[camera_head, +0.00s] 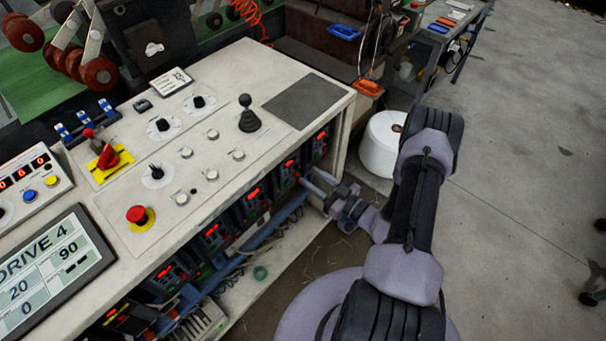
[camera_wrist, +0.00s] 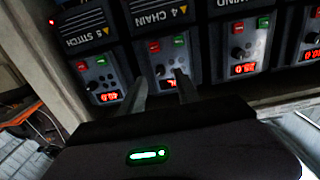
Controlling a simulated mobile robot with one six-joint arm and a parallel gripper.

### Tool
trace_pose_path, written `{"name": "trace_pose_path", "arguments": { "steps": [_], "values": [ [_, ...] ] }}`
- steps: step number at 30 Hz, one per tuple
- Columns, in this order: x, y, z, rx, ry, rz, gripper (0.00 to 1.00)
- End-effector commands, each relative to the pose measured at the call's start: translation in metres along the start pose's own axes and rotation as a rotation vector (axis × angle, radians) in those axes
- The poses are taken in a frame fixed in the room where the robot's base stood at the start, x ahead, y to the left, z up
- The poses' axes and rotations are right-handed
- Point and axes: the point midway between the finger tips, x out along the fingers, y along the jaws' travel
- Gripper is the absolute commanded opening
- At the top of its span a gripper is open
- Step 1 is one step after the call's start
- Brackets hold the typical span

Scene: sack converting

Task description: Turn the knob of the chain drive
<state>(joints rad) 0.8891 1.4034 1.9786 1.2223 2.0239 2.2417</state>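The chain drive, labelled "4 CHAIN" (camera_wrist: 172,22), shows in the middle of the wrist view. It has a red and a green button, a small dark knob (camera_wrist: 160,71) and a red display partly hidden behind my fingers. My gripper (camera_wrist: 161,82) is open, with its two fingers apart and nothing held between them. In the wrist view the fingertips lie just below the knob, one on each side; I cannot tell whether they touch the panel. In the head view my gripper (camera_head: 315,183) reaches under the console top toward the row of drives.
The stitch drive (camera_wrist: 99,75) is left of the chain drive in the wrist view, another drive (camera_wrist: 240,50) right. The console top (camera_head: 225,110) overhangs the drives. Cables (camera_head: 235,262) run below them. A white spool (camera_head: 380,145) stands beyond my arm. The floor at right is mostly clear.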

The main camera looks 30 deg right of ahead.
Motion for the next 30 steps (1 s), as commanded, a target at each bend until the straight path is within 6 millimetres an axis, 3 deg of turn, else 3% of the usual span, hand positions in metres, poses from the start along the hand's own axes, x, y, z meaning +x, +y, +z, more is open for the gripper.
{"name": "trace_pose_path", "arguments": {
  "steps": [3,6,17,23,30],
  "values": [
    [0.024,-0.001,0.002,-0.002,0.0,-0.004,0.39],
    [0.035,-0.001,0.001,-0.003,0.0,-0.003,0.39],
    [0.041,0.0,-0.001,-0.002,0.0,-0.001,0.39],
    [0.041,0.0,-0.001,-0.002,0.0,-0.001,0.01],
    [0.041,0.0,-0.001,-0.005,0.0,-0.001,0.0]
  ]
}}
